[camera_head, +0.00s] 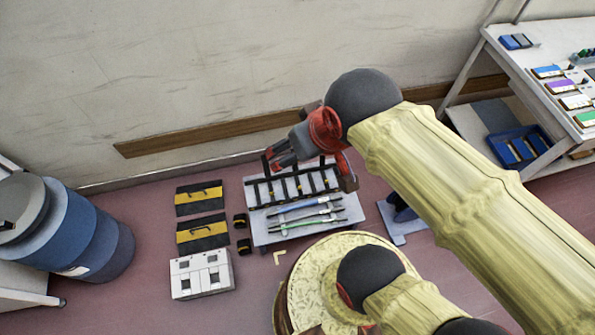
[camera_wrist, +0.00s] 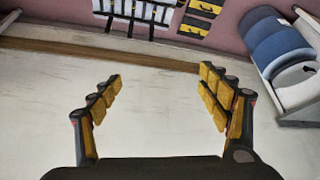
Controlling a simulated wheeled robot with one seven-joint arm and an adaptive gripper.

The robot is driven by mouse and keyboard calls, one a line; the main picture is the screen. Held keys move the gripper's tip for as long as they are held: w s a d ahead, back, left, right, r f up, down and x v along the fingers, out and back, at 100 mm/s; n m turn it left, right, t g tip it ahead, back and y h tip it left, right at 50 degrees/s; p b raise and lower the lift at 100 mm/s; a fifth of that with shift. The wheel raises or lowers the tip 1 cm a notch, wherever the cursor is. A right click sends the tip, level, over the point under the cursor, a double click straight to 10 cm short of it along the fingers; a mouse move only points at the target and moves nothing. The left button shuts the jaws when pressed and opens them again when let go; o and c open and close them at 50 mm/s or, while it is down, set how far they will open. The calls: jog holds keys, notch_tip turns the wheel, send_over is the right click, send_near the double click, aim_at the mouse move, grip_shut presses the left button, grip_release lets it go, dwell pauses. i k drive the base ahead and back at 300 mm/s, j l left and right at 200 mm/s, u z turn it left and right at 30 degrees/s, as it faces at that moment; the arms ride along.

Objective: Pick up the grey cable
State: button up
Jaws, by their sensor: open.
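Several thin cables lie side by side on a low pale stand (camera_head: 258,238) on the floor. The middle one looks like the grey cable (camera_head: 304,217), between a blue one (camera_head: 303,205) and a green one (camera_head: 310,227). My gripper (camera_head: 273,160) is above the floor near the back left of the stand, apart from the cables. In the wrist view my gripper (camera_wrist: 160,95) is open and empty, with the pale wall between its fingers. The stand's dark rack (camera_wrist: 133,10) shows at that view's top edge; the grey cable cannot be made out there.
A dark rack (camera_head: 290,186) stands at the stand's back. Black-and-yellow cases (camera_head: 200,198) and a white box (camera_head: 203,273) lie to its left. A blue barrel (camera_head: 92,235) is at far left. A white workbench (camera_head: 548,50) stands at right. A wooden rail (camera_head: 200,136) runs along the wall.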

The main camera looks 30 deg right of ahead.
aim_at(340, 208)
jog(key=j+z, duration=0.1)
jog(key=z, duration=0.4)
jog(key=k+z, duration=0.1)
jog(key=z, duration=0.4)
jog(key=j+z, duration=0.1)
jog(key=z, duration=0.35)
jog(key=k+j+z, duration=0.2)
jog(key=k, duration=0.15)
jog(key=l, duration=0.1)
